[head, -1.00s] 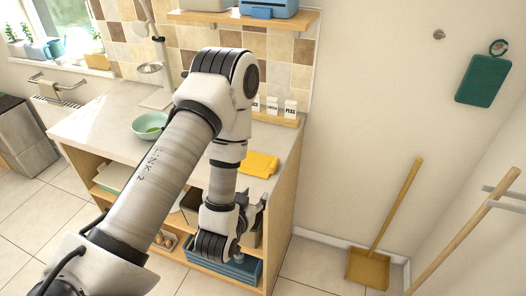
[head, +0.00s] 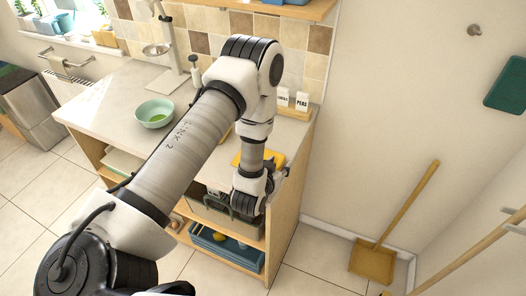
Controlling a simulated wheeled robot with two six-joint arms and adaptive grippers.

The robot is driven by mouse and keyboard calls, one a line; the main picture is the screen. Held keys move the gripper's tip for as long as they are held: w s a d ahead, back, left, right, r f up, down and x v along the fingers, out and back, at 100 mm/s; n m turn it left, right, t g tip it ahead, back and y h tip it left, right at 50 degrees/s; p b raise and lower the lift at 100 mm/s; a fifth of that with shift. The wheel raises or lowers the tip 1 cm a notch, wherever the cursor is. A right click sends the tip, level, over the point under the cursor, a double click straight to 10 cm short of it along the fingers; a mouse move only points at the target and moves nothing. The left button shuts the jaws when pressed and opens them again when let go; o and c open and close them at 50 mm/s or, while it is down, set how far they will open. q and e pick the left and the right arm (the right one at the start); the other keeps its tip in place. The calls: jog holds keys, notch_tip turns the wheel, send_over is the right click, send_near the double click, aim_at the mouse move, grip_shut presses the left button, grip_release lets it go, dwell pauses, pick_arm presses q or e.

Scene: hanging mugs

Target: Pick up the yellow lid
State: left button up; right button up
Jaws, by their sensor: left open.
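A flat yellow item (head: 237,160) lies on the right end of the counter, mostly hidden behind my left wrist. I cannot tell from this view whether it is the lid or a folded cloth. My left gripper (head: 284,174) is open at the counter's front right corner, close to the yellow item. Its fingers are small and partly hidden by the wrist, and nothing shows between them. A small yellow thing (head: 219,237) also shows in the blue crate on the low shelf. My right gripper is not in view.
The counter (head: 110,100) holds a green bowl (head: 155,113) and a soap bottle (head: 196,72). White labelled jars (head: 302,101) stand at its back right. A blue crate (head: 232,262) sits on the low shelf. A dustpan (head: 373,262) stands on the floor to the right.

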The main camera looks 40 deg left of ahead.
pick_arm(q)
jog(key=shift+s, duration=0.15)
jog(key=shift+c, duration=0.7)
jog(key=shift+d+r, duration=0.1)
grip_shut()
jog(key=shift+r, duration=0.1)
